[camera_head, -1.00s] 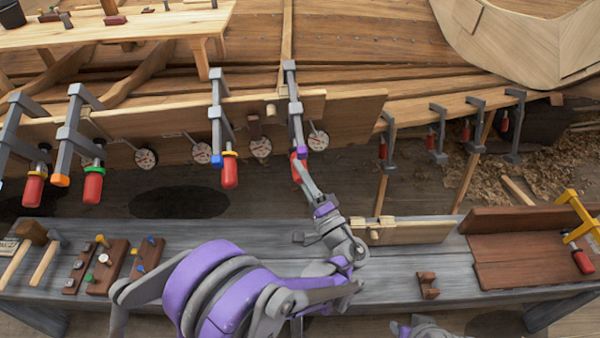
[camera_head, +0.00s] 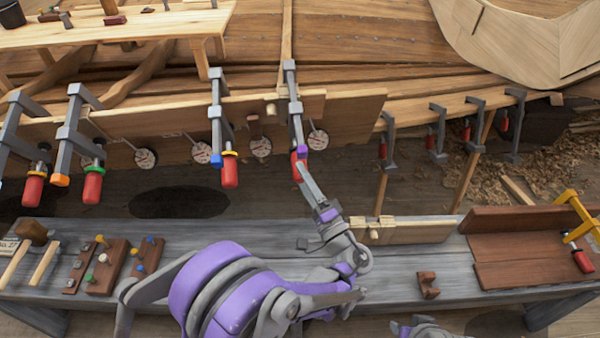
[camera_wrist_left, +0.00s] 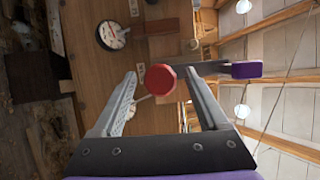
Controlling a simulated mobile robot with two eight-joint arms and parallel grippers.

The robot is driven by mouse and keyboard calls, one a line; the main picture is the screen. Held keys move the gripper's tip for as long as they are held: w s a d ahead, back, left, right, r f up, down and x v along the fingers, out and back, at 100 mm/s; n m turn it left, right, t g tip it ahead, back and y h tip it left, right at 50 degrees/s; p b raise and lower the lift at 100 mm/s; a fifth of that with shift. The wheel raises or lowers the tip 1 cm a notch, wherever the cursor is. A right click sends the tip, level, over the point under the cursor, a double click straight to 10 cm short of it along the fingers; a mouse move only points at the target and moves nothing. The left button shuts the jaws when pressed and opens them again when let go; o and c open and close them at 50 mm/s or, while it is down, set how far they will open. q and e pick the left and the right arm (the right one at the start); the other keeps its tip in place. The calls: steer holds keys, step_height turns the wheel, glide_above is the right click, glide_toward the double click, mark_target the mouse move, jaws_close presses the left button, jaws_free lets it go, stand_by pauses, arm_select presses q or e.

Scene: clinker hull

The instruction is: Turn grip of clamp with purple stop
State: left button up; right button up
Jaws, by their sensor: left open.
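The clamp with the purple stop (camera_head: 302,150) hangs on the hull plank at the middle of the head view. Its red grip (camera_head: 295,166) is partly hidden by my left gripper (camera_head: 303,172), which reaches it from below. In the left wrist view the round end of the red grip (camera_wrist_left: 160,78) shows between the two open fingers of my left gripper (camera_wrist_left: 162,85), with a gap on each side. The purple stop (camera_wrist_left: 246,69) shows to the right, outside the fingers. My right gripper does not show clearly.
A neighbouring clamp with a blue stop and red grip (camera_head: 230,170) hangs to the left, and several round dials (camera_head: 318,139) hang behind. The grey workbench (camera_head: 400,275) below carries wooden blocks and tools. More clamps (camera_head: 437,140) hang at the right.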

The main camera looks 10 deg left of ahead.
arm_select(q)
steer(key=v, duration=0.9)
steer(key=shift+s+d, duration=0.1)
stand_by(0.8)
steer(key=s+a+r+n+h+p, duration=0.1)
steer(key=a+r+n+h+p, duration=0.3)
steer(key=n+h, duration=0.65)
steer(key=shift+n+t+y, duration=0.3)
steer(key=shift+n+y, duration=0.45)
steer(key=shift+y, duration=0.2)
steer(key=x, duration=0.9)
steer(key=shift+w, duration=0.4)
jaws_close()
